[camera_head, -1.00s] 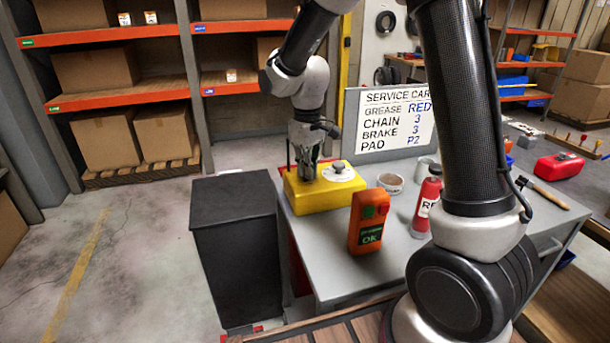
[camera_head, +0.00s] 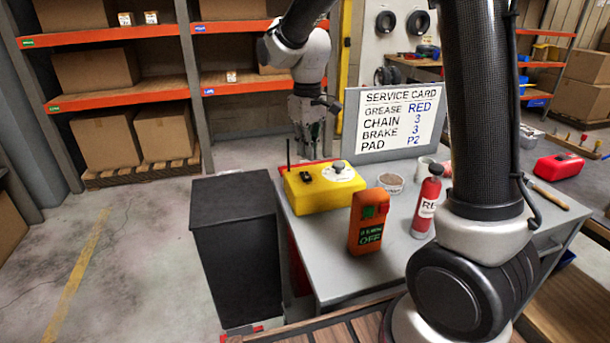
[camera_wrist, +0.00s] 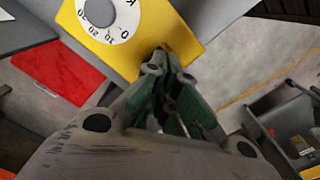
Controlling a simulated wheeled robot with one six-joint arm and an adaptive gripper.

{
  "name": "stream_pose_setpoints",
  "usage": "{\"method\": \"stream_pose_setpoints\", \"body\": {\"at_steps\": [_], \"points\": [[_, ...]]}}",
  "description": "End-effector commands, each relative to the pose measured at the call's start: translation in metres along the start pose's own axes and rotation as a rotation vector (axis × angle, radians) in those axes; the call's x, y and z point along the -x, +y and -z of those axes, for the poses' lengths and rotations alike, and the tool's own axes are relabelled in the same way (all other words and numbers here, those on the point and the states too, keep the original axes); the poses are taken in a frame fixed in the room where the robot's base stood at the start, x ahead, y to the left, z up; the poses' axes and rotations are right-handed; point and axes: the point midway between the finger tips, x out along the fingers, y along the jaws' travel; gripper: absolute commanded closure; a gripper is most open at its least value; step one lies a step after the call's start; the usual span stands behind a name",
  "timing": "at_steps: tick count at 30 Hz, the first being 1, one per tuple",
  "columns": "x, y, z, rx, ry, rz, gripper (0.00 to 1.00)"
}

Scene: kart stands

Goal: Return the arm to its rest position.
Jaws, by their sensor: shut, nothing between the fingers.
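My gripper (camera_head: 308,140) is shut and empty in the head view. It hangs pointing down, above and behind the yellow box (camera_head: 322,193), apart from it. In the wrist view my gripper's green-padded fingers (camera_wrist: 172,85) are together, with the yellow box (camera_wrist: 178,22) and its white numbered dial beyond them. The yellow box has a dark knob, black switches and a thin antenna and sits on the grey table (camera_head: 325,265).
On the table are an orange device (camera_head: 369,221) reading OFF, a red bottle (camera_head: 427,203), a small round tub (camera_head: 391,183) and a service card sign (camera_head: 397,115). A dark cabinet (camera_head: 238,250) stands left.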

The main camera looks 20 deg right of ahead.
Motion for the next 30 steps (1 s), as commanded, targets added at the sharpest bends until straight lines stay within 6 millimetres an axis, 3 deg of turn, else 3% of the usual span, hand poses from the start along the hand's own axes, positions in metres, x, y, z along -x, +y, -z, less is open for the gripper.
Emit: {"method": "stream_pose_setpoints", "body": {"at_steps": [6,16,20,30], "points": [[0.009,0.000,0.000,0.000,0.000,0.000,1.00],[0.007,-0.001,-0.003,-0.032,-0.007,0.001,1.00],[-0.004,-0.007,-0.039,-0.085,-0.060,0.010,1.00],[0.045,0.000,-0.166,-0.286,0.046,-0.006,1.00]]}}
